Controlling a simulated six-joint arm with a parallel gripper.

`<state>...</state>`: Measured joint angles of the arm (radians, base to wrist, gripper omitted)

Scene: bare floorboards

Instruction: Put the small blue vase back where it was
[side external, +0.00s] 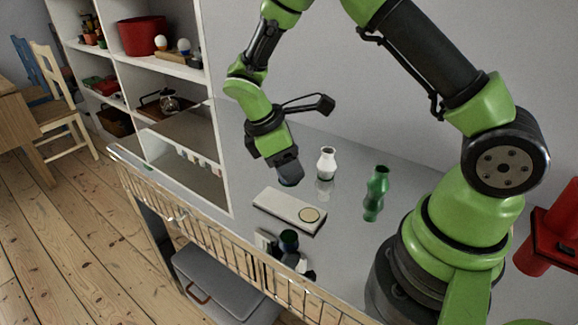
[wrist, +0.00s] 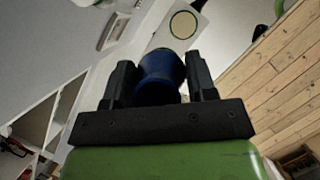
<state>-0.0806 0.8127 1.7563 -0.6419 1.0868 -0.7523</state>
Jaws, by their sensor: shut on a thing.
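A small blue vase (wrist: 160,72) is held between the two dark fingers of my gripper (wrist: 160,85) in the wrist view. In the side view my gripper (side external: 288,178) points down above the glossy grey tabletop (side external: 235,172), and only a little of the blue vase (side external: 287,183) shows at its tips. A white block with a pale, dark-rimmed circle (side external: 309,215) lies on the tabletop, just below and to the right of the gripper. The circle also shows in the wrist view (wrist: 183,25), beyond the vase. Nothing stands on the circle.
A white vase (side external: 326,162) and a green vase (side external: 377,183) stand upright to the right of my gripper. The glossy top mirrors things, with a dark reflection in front of the block. White shelving (side external: 220,150) stands at the left. A rail (side external: 225,243) edges the tabletop's front.

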